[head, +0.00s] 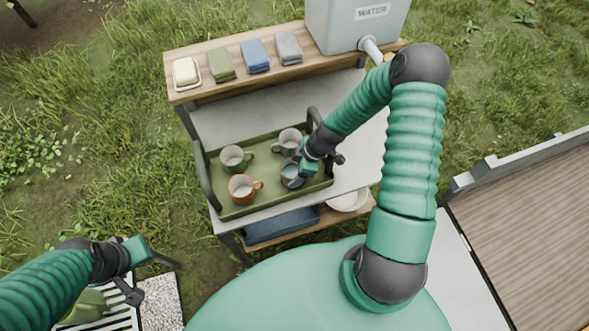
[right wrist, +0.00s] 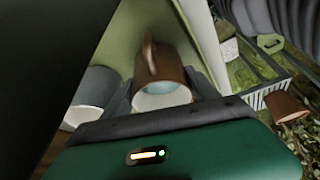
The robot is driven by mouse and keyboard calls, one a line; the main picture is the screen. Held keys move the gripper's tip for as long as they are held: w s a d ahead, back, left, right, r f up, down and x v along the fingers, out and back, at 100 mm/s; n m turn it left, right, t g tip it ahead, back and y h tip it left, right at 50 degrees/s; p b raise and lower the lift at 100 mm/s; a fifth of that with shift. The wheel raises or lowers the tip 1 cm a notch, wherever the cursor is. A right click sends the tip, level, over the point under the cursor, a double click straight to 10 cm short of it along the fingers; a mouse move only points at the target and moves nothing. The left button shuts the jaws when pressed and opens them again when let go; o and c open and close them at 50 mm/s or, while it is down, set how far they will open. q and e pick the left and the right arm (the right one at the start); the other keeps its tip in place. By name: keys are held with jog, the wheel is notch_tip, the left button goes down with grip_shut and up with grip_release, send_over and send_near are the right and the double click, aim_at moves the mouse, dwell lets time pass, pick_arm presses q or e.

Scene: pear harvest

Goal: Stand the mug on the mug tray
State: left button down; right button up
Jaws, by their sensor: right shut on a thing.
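The green mug tray (head: 222,207) with upright handles stands on the grey table. A green mug (head: 234,158), an orange-brown mug (head: 241,188) and a pale grey mug (head: 288,141) stand on it. My right gripper (head: 297,164) reaches down over the tray's right part, shut on a mug. A blue-grey mug (head: 291,178) shows at its fingers in the head view. In the right wrist view a brown mug (right wrist: 170,65), handle up in the picture, shows between the fingers, with a grey mug (right wrist: 92,88) at left. The gripped mug's base is hidden. My left gripper (head: 150,277) is open and empty, away from the table.
A wooden shelf (head: 230,46) behind holds a butter-coloured block on a dish, several folded cloths (head: 255,56) and a water tank (head: 350,25) with a spout. A white bowl (head: 347,200) and a blue box (head: 283,224) sit lower down. Bare tabletop lies behind the tray.

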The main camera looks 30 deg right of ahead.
jog(key=o, duration=1.7)
jog(key=shift+o, duration=0.2)
jog(key=shift+r, duration=0.1)
jog(key=v, duration=1.1)
jog(key=shift+s+r+b, duration=0.1)
jog(key=shift+r+b, duration=0.1)
jog(key=shift+b, duration=0.2)
jog(key=shift+s+r, duration=0.1)
jog(key=shift+r, duration=0.15)
jog(key=s+a+r+m+h, duration=0.3)
jog(key=s+a+r+m, duration=0.3)
jog(key=a+m, duration=0.3)
jog(key=shift+a+r+m+h, duration=0.3)
jog(key=shift+r+m+h, duration=0.1)
jog(key=shift+r+m, duration=0.5)
